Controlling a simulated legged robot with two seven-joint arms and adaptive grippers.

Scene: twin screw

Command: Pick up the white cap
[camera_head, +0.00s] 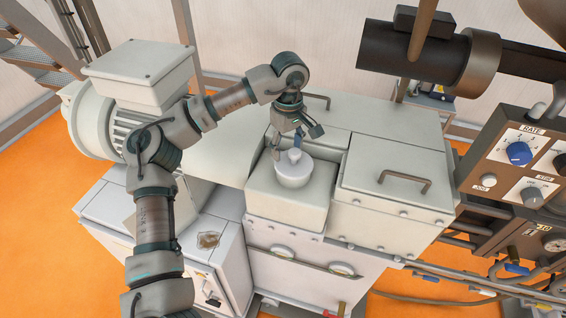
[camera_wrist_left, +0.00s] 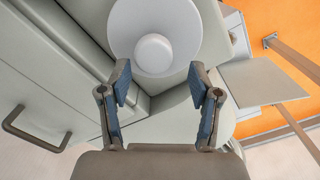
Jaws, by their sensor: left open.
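The white cap (camera_head: 293,171) is a round disc with a small knob on top. It sits on the square pale housing (camera_head: 290,205) in the middle of the machine. In the left wrist view the cap (camera_wrist_left: 128,32) shows at the top, with its round knob (camera_wrist_left: 153,54) just beyond the fingertips. My right gripper is not in view.
A closed lid with a dark handle (camera_head: 405,181) is right of the cap. A pale motor (camera_head: 100,115) stands at the left. A dark control panel with knobs (camera_head: 519,153) is at the right. A dark cylinder (camera_head: 415,50) hangs at the upper right.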

